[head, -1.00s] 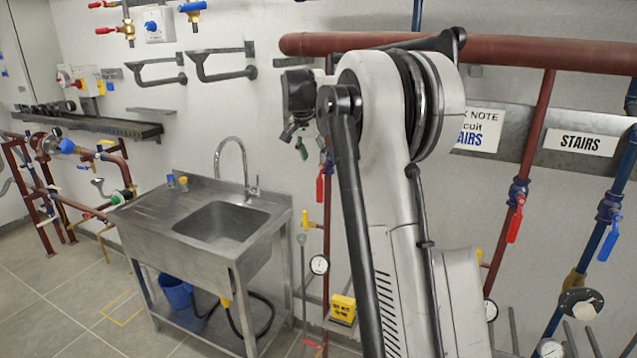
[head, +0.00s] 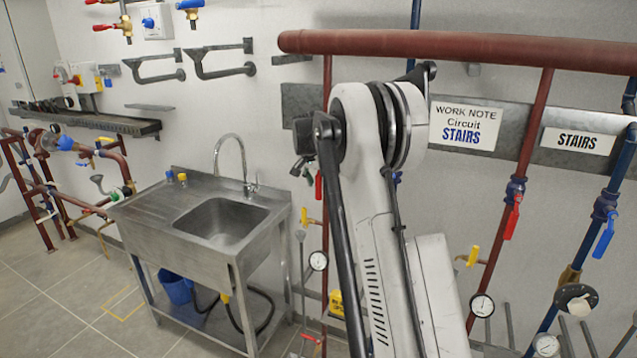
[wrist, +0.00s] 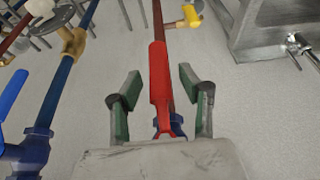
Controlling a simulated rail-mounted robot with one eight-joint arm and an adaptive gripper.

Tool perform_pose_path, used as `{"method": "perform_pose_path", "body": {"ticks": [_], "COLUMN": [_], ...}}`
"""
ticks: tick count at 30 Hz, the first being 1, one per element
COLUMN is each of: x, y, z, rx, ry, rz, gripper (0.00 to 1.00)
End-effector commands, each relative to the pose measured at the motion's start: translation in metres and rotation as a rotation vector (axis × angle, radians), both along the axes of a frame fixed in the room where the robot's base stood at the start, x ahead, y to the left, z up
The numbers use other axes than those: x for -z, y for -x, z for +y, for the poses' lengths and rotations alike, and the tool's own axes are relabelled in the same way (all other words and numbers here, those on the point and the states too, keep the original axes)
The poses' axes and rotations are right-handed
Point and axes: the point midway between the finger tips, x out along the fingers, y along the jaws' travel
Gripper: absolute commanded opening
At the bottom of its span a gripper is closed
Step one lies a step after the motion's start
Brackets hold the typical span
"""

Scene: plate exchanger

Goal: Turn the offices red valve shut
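The red valve handle (wrist: 159,85) is in the middle of the wrist view, lying in line with its dark red pipe. Its blue valve body (wrist: 177,124) is partly hidden behind my gripper. In the head view the handle (head: 319,186) hangs down just left of my arm. My gripper (wrist: 157,92) is open, with one green-padded finger on each side of the handle and a visible gap to both. In the head view my gripper's dark end (head: 303,140) is small and partly hidden. I cannot read an offices label in either view.
A blue pipe with a blue-handled valve (wrist: 28,140) runs beside my gripper. A yellow-handled tap (wrist: 186,20) sits along the red pipe. The steel sink (head: 222,222) stands to the left. A thick red pipe (head: 470,50) crosses above my arm. Two STAIRS signs (head: 466,126) hang right.

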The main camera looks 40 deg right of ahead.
Motion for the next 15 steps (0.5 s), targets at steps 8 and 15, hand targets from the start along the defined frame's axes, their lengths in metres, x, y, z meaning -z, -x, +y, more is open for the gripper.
{"method": "perform_pose_path", "body": {"ticks": [8,15], "x": [0.0018,0.0016], "y": [-0.0003,-0.0003], "z": [-0.0005,-0.0005], "rx": [0.0,0.0], "ry": [0.0,0.0], "rz": [0.0,0.0], "gripper": [0.39,0.1]}}
